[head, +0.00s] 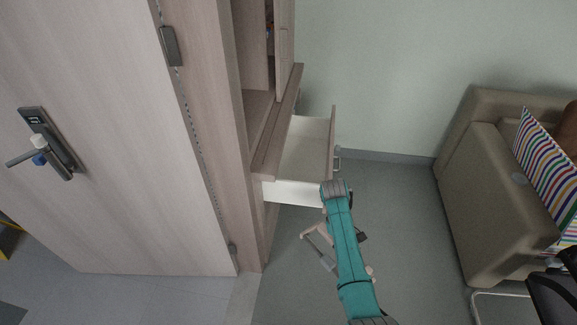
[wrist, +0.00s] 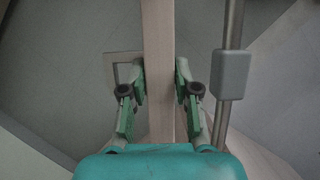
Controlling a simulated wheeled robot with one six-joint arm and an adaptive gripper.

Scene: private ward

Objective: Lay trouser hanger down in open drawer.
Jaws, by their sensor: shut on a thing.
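My gripper (wrist: 160,82) is shut on the trouser hanger's pale wooden bar (wrist: 158,45), which runs between its green fingers in the wrist view. A metal rod with a grey clip (wrist: 232,74) runs beside the bar on the right. In the head view the hanger (head: 319,248) shows partly, in the air left of my teal arm; the arm hides much of it and most of the gripper. The open drawer (head: 303,158) is pulled out of the wooden wardrobe, just beyond the hanger. Its pale inside looks empty where visible.
The wardrobe's open upper compartment (head: 260,104) and its ledge stand above and left of the drawer. A large wooden door (head: 120,130) with a lock fills the left. A beige sofa (head: 478,190) with a striped cushion stands right. Grey floor (head: 400,215) between is clear.

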